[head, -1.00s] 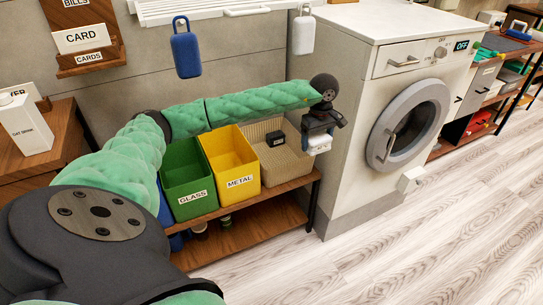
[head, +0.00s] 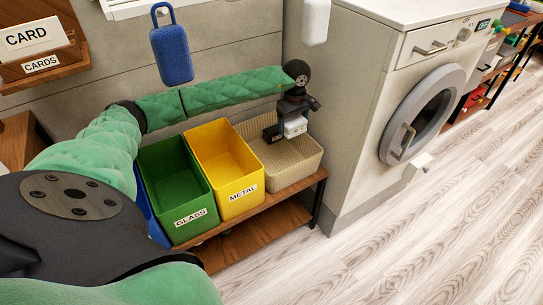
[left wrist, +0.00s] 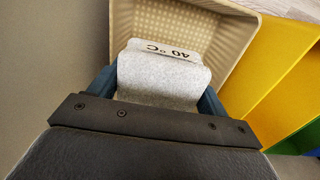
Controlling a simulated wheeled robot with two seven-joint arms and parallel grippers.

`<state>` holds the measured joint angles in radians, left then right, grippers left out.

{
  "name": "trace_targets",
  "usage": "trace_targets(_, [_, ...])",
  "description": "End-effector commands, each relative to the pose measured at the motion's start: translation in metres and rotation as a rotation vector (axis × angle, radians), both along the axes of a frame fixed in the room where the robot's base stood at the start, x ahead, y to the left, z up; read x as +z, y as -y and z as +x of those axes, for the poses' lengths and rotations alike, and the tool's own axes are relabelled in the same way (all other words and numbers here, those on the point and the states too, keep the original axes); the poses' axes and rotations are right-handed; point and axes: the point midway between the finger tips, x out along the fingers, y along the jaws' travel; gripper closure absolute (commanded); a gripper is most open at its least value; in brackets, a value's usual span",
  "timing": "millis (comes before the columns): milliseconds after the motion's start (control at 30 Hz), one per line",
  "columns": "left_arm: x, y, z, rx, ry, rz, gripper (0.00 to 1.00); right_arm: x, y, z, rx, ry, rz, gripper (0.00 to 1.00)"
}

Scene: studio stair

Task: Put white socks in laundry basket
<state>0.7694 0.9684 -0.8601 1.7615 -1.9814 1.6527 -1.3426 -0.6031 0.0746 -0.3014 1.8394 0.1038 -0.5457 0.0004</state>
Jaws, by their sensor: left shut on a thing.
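My left gripper (head: 286,130) is shut on the white socks (head: 295,127), a folded white bundle. It holds them over the back right part of the beige laundry basket (head: 295,177). In the left wrist view the socks (left wrist: 160,78) sit between the blue fingers of the gripper (left wrist: 158,98), with a "40 °C" mark on their far edge. The perforated inside of the basket (left wrist: 185,28) shows beyond them. Whether the socks touch the basket cannot be told. My right gripper is not in view.
A yellow METAL bin (head: 233,198) and a green GLASS bin (head: 178,210) stand left of the basket on a wooden shelf (head: 270,222). A white washing machine (head: 365,110) stands at right. A blue hanging case (head: 172,53) is above the bins. The floor at front right is clear.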

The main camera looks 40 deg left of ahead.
Motion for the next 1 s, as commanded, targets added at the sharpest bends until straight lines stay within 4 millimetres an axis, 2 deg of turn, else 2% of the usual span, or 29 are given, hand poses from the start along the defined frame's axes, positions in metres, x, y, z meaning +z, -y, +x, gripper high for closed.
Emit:
trace_targets(100, [-0.028, 0.001, -0.001, -0.001, -0.002, -0.002, 0.47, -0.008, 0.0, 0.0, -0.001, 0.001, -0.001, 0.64])
trace_targets(300, [-0.065, 0.0, -0.002, -0.001, -0.002, 0.0, 0.47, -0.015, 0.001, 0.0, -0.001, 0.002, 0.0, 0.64])
trace_targets(567, [-0.09, 0.001, -0.002, -0.001, -0.002, 0.0, 0.47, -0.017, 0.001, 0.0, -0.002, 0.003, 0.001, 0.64])
trace_targets(800, [-0.129, 0.001, -0.003, -0.001, -0.002, 0.0, 0.47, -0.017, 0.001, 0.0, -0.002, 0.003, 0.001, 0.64])
trace_targets(1000, [-0.146, 0.0, -0.002, -0.001, -0.002, 0.001, 0.47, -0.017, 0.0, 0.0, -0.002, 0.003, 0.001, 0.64])
